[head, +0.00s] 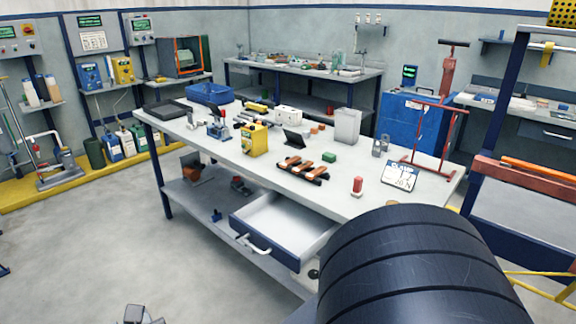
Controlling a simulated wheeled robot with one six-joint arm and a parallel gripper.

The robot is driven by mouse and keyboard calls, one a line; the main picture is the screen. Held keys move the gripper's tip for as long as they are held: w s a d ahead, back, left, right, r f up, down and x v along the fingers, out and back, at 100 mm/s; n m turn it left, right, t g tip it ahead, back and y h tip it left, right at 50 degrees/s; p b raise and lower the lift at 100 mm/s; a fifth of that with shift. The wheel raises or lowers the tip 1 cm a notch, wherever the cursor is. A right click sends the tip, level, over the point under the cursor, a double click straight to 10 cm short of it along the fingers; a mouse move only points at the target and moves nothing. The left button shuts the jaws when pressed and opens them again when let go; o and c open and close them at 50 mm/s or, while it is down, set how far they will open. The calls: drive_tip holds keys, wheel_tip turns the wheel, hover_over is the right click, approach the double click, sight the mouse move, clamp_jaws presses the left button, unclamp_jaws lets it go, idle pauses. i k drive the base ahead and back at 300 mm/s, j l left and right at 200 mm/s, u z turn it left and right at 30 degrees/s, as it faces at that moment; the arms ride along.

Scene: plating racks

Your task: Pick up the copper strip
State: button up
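Several copper-coloured strips (308,168) lie side by side across dark bars on the grey workbench, near the middle. They are small in the head view, and I cannot tell which one is the copper strip or whether it is fixed. A small grey pronged part (140,316) shows at the bottom edge, left of centre. It may be my gripper, but it is cut off by the frame, so its opening and anything in it cannot be told. It is low in the picture, well apart from the strips.
The workbench (345,200) has a drawer (285,222) pulled open at its front. The floor at left is clear. My dark arm link covers the lower right.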

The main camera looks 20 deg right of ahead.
sight(304, 166)
drive_tip(key=i+z, duration=0.1)
drive_tip(key=z, duration=0.35)
drive_tip(key=i+j+z, duration=0.1)
drive_tip(key=z, duration=0.4)
drive_tip(key=j+z, duration=0.15)
drive_tip(key=z, duration=0.3)
drive_tip(key=i+j+z, duration=0.1)
drive_tip(key=z, duration=0.35)
drive_tip(key=i+j+z, duration=0.1)
drive_tip(key=j+z, duration=0.25)
drive_tip(key=j, duration=0.55)
drive_tip(key=j+z, duration=0.35)
drive_tip(key=j, duration=0.55)
